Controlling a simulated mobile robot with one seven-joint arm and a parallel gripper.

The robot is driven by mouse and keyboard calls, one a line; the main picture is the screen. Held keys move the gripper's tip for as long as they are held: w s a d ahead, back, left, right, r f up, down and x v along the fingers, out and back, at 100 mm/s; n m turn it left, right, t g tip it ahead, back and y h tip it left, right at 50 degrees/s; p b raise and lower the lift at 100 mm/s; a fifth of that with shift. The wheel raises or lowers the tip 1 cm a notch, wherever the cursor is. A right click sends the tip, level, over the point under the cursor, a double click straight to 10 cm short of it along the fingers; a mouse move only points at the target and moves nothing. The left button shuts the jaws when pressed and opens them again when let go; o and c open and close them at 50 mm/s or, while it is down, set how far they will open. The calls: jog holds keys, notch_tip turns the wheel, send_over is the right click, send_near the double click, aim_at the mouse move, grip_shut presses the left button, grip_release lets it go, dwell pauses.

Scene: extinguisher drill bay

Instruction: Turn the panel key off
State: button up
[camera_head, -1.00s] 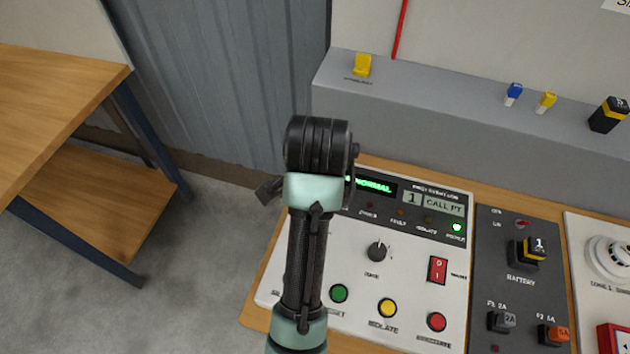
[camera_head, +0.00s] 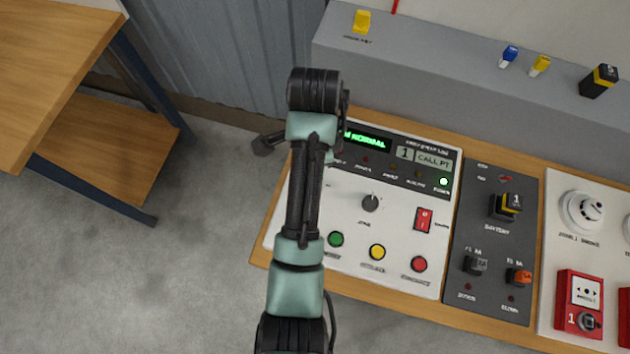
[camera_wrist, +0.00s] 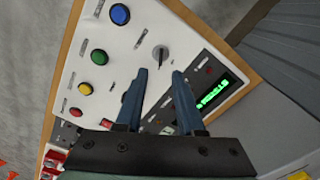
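The key lies ahead of the gap and does not look held. In the head view my arm covers the left of the panel, and the gripper's fingers are mostly hidden behind it.
Green (camera_head: 336,239), yellow (camera_head: 377,252) and red (camera_head: 419,264) buttons sit below the key, with a red rocker switch (camera_head: 424,219) to its right. A blue button (camera_wrist: 120,14) shows in the wrist view. A grey battery panel (camera_head: 488,235) is on the right. A wooden bench (camera_head: 60,60) stands left.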

notch_tip(320, 180, down, 8)
jog(key=shift+r+p, duration=0.1)
jog(key=shift+p, duration=0.75)
jog(key=shift+c, duration=0.3)
grip_shut()
